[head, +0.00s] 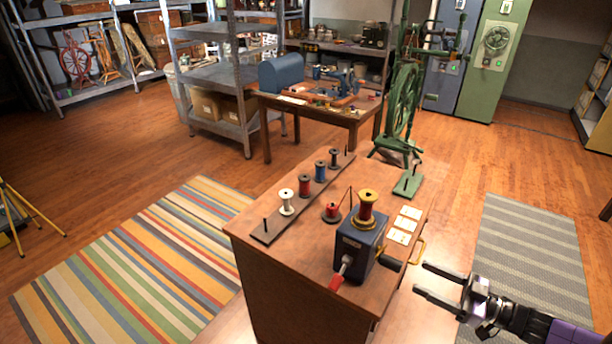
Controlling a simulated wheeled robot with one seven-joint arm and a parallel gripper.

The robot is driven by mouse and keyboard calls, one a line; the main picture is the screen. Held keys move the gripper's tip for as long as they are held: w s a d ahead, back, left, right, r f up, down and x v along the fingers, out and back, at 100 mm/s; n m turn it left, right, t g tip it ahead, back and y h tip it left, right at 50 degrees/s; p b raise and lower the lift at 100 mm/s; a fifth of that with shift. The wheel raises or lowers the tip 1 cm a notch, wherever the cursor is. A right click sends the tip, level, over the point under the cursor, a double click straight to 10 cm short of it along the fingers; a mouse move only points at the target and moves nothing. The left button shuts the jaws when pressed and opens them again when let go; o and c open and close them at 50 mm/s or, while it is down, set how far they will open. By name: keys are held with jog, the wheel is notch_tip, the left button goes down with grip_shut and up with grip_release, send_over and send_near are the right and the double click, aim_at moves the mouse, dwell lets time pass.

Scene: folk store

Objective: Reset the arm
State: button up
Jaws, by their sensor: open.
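My gripper (420,279) is at the lower right, with its two dark fingers spread and nothing between them. It points left toward the wooden cabinet (275,286) and appears beside its right side, near a brass handle (417,251). My arm reaches in from the bottom right corner. On the cabinet top stands a blue winding box (358,247) with a red-handled crank and a red and gold spool (367,207) on top. I cannot tell the exact gap between my fingers and the cabinet.
A dark rack (265,236) holds several thread spools on the cabinet's left. Behind it stand a wooden table (352,118) with a sewing machine, and a green spinning wheel (402,98). A grey striped rug (520,250) lies at right; open wooden floor surrounds it.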

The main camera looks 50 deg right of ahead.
jog(key=a+n+g, duration=0.3)
jog(key=a, duration=1.8)
jog(key=s+a+r+m, duration=0.1)
jog(key=a+r+m, duration=0.1)
jog(key=a+r, duration=0.3)
jog(key=a+r+m+h, duration=0.1)
jog(key=a+r, duration=0.4)
jog(key=a, duration=0.4)
jog(key=shift+s+a+m, duration=0.15)
jog(key=shift+s+m, duration=0.2)
jog(key=shift+m, duration=0.05)
jog(key=shift+f, duration=0.1)
